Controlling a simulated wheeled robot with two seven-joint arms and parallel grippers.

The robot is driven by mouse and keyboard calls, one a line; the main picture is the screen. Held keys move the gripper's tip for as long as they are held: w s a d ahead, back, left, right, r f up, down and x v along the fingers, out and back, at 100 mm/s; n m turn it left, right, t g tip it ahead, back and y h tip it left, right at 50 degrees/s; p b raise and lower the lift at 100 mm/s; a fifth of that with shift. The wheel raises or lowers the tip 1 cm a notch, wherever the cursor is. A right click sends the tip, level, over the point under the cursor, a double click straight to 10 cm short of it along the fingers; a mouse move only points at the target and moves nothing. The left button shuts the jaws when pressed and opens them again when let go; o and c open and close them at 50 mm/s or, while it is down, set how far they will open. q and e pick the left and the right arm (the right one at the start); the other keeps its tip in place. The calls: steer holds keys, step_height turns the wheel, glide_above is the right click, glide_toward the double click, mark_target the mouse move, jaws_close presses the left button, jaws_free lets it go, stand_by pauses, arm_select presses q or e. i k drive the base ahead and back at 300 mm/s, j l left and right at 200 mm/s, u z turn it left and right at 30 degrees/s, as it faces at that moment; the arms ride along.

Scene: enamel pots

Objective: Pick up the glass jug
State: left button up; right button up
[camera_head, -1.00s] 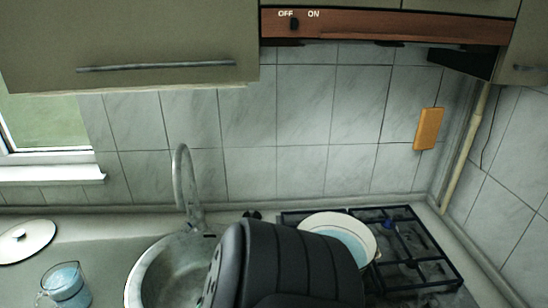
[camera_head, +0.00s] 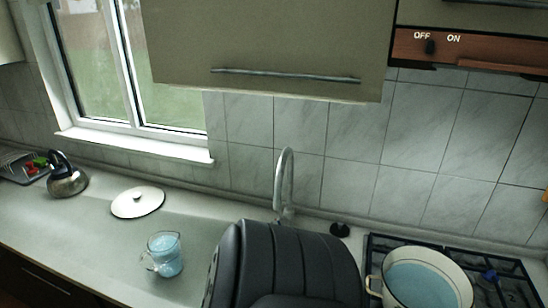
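The glass jug (camera_head: 165,254) stands upright on the counter, left of the sink area. It is clear, with a handle on its left side and light blue contents. Neither of my grippers shows in the head view. A large black ribbed shape (camera_head: 290,268) fills the bottom middle and hides the sink bowl.
A round white lid (camera_head: 138,202) lies behind the jug. A kettle (camera_head: 67,176) stands farther left, near a tray (camera_head: 22,168) with red and green items. A faucet (camera_head: 284,182) rises behind the black shape. A pot (camera_head: 425,280) with light blue contents sits on the stove (camera_head: 512,294).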

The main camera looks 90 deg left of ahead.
mark_target(164, 248)
steer(key=l+u, duration=0.15)
steer(key=u, duration=3.35)
steer(key=i+j, duration=0.05)
